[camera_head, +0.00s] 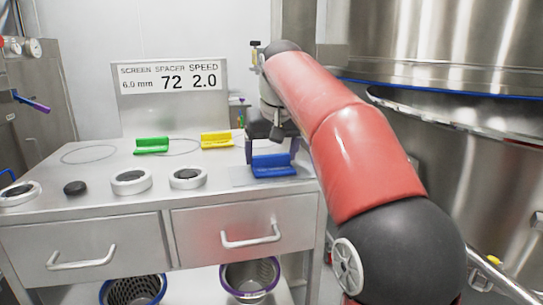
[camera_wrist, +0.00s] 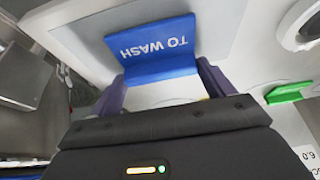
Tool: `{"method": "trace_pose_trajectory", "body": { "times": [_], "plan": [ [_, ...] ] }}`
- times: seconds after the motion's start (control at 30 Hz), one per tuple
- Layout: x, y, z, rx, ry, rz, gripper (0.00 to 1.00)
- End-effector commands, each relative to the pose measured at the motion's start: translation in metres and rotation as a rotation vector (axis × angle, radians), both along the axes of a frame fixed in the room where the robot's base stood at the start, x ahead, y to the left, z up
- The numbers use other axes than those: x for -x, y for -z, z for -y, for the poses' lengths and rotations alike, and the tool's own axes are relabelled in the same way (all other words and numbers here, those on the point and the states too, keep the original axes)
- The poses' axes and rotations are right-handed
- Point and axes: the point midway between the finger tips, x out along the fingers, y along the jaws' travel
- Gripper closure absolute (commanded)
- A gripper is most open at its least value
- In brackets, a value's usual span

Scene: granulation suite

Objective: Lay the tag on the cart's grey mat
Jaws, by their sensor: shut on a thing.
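The blue tag (camera_head: 272,166) is a bent plate at the right end of the cart top. In the wrist view the blue tag (camera_wrist: 155,50) shows the words "TO WASH". My gripper (camera_head: 271,155) is shut on it, with one dark purple finger at each side; the fingers also show in the wrist view (camera_wrist: 163,85). The grey mat (camera_head: 239,178) lies under the tag and shows around it in the wrist view (camera_wrist: 78,36). The tag is at or very near the mat's surface; I cannot tell whether it touches.
A green tag (camera_head: 152,146) and a yellow tag (camera_head: 216,139) stand farther back on the cart top (camera_head: 110,200). White rings (camera_head: 131,181) and a black puck (camera_head: 75,188) sit along the front left. A sign panel (camera_head: 173,95) stands behind. Steel vessels (camera_head: 450,150) are at the right.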

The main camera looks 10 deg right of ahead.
Motion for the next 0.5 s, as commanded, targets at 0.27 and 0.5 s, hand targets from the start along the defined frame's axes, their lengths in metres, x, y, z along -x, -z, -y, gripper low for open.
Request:
{"method": "trace_pose_trajectory", "body": {
  "times": [0.27, 0.5],
  "plan": [
    [0.0, 0.0025, -0.0001, 0.0, 0.0, 0.0, 0.06],
    [0.0001, 0.0024, -0.0001, 0.0, 0.0, 0.0, 0.0]
  ]
}}
